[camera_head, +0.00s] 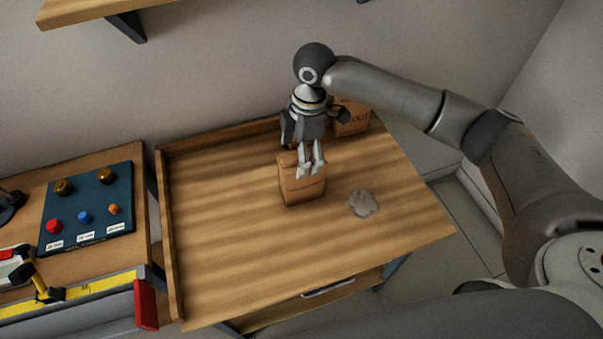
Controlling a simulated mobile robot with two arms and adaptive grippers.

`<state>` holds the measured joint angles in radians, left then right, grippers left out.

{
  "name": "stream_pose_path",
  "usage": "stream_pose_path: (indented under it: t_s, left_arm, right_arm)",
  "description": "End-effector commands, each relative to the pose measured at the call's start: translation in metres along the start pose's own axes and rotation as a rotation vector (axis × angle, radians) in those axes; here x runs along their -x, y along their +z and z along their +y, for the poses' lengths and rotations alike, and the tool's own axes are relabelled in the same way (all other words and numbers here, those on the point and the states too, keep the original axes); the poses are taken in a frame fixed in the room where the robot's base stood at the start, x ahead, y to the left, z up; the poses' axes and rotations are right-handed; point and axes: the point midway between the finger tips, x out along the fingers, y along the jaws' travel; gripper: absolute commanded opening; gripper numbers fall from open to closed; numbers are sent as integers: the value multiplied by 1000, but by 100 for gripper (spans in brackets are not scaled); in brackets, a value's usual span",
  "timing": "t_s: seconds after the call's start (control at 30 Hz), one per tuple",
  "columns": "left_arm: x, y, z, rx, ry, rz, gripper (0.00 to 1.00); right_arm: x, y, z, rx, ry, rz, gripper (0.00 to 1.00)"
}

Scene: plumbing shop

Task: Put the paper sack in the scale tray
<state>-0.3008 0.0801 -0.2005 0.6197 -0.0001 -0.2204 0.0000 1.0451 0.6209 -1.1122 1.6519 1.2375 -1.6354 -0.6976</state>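A brown paper sack (302,188) stands upright on the wooden table. My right gripper (311,172) points down at the top of this sack, its light fingertips a short distance apart and overlapping the sack's upper edge. Whether the fingers grip the sack or only hover there cannot be told. A second brown box or sack (352,117), with lettering that seems to end in "OUT", stands behind, partly hidden by the gripper. No scale tray can be made out with certainty. My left gripper is not in view.
A grey irregular patch or lump (362,203) lies right of the sack. The wooden table (225,250) has a raised rim at the left and back and is mostly clear. A blue panel (88,205) with coloured knobs lies on the left bench. A shelf (95,10) hangs above.

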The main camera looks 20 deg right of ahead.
Motion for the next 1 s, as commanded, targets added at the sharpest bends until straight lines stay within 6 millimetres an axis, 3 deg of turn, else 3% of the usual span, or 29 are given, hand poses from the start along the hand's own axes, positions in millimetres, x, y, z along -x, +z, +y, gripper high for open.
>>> stream_pose_path:
  t_s: [0.17, 0.5, 1.0]
  left_arm:
    - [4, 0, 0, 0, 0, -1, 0]
    - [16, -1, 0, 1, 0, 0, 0]
    - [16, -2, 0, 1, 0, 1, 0]
  right_arm:
    - [-13, 1, 0, -1, 0, -1, 82]
    - [-57, 6, -2, -1, 1, 0, 82]
    - [-61, 6, -2, -1, 3, 0, 82]
